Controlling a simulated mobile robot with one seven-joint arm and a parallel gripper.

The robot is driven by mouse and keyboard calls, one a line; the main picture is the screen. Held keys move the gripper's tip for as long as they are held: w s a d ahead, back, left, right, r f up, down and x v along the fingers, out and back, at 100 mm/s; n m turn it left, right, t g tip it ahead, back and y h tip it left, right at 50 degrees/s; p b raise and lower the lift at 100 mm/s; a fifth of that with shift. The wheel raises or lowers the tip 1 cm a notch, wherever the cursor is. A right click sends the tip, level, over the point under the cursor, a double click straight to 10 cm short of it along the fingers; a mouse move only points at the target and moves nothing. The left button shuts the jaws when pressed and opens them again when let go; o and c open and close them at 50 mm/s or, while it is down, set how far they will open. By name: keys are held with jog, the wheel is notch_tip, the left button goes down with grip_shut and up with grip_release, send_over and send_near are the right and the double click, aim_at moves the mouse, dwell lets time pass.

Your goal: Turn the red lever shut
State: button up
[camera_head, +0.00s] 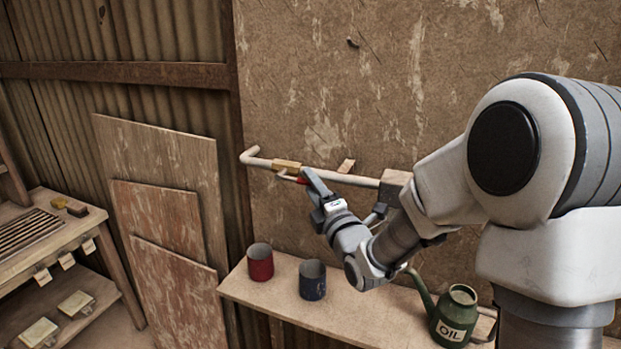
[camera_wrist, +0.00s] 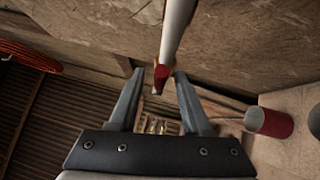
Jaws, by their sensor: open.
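The red lever (camera_head: 301,181) is at the pale pipe (camera_head: 345,178) on the wall, just below and right of the brass-coloured valve body (camera_head: 287,166). My gripper (camera_head: 308,175) is at the lever, reaching in from the lower right and partly hiding it. In the wrist view the red part of the lever (camera_wrist: 163,76) shows between the two open fingertips of my gripper (camera_wrist: 160,73). A gap shows on the left side; on the right it is too small to tell whether a finger touches. The valve's inner state is not visible.
Below the pipe a shelf (camera_head: 345,312) holds a red mug (camera_head: 260,262), a dark blue mug (camera_head: 312,280) and a green oil can (camera_head: 455,313). Boards (camera_head: 165,215) lean at the left wall. A bench (camera_head: 30,240) stands far left.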

jog(key=shift+w+a+r, duration=0.1)
jog(key=shift+w+a, duration=0.15)
jog(key=shift+w, duration=0.3)
grip_shut()
dwell(1.1)
